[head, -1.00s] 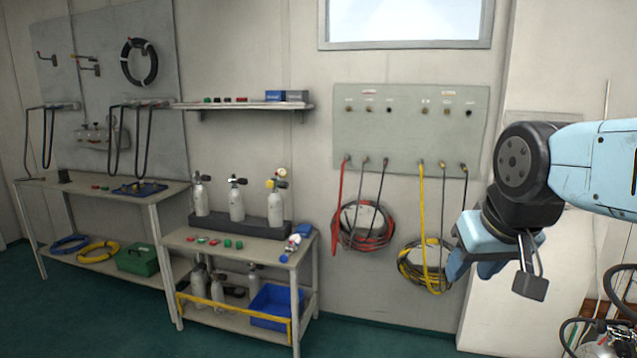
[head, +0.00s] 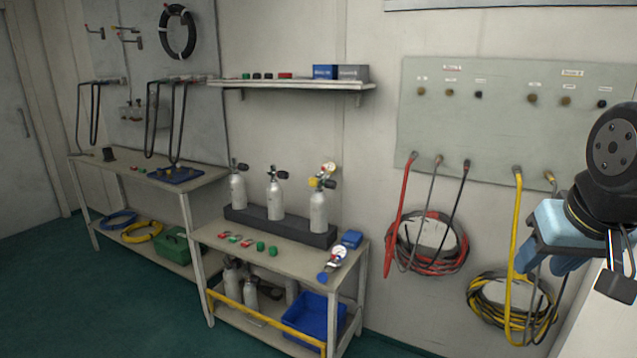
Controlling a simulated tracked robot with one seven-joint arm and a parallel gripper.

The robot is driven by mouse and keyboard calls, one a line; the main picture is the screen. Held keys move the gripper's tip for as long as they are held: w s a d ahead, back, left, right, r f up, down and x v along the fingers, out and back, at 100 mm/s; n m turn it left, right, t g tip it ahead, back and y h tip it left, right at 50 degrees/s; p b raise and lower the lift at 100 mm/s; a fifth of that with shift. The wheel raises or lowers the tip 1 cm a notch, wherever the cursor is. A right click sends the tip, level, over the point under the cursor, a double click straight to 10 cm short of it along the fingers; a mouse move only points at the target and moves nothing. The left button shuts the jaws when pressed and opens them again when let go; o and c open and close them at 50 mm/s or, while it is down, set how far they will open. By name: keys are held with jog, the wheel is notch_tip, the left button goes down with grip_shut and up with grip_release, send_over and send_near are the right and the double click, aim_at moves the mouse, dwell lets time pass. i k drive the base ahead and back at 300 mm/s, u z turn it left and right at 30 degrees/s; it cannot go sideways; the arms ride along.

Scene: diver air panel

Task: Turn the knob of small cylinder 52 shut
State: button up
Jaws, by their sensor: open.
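The right one also carries a yellow fitting and a gauge (head: 329,168). Their numbers are too small to read, so I cannot tell which is 52. My gripper (head: 565,262) is at the right, pointing down, open and empty, well apart from the cylinders and in front of the wall hoses.
The bench top (head: 295,262) holds red and green caps, a gauge (head: 338,254) and a blue box (head: 352,239). More cylinders and a blue bin (head: 312,315) sit below, behind a yellow rail. A shelf (head: 300,87) hangs above. The green floor (head: 110,300) in front is clear.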

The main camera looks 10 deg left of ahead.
aim_at(329, 184)
jog(key=u, duration=0.35)
jog(key=i, duration=0.75)
jog(key=u, duration=0.65)
jog(key=k, duration=0.55)
jog(key=u, duration=0.25)
jog(key=i, duration=0.6)
jog(key=z, duration=0.1)
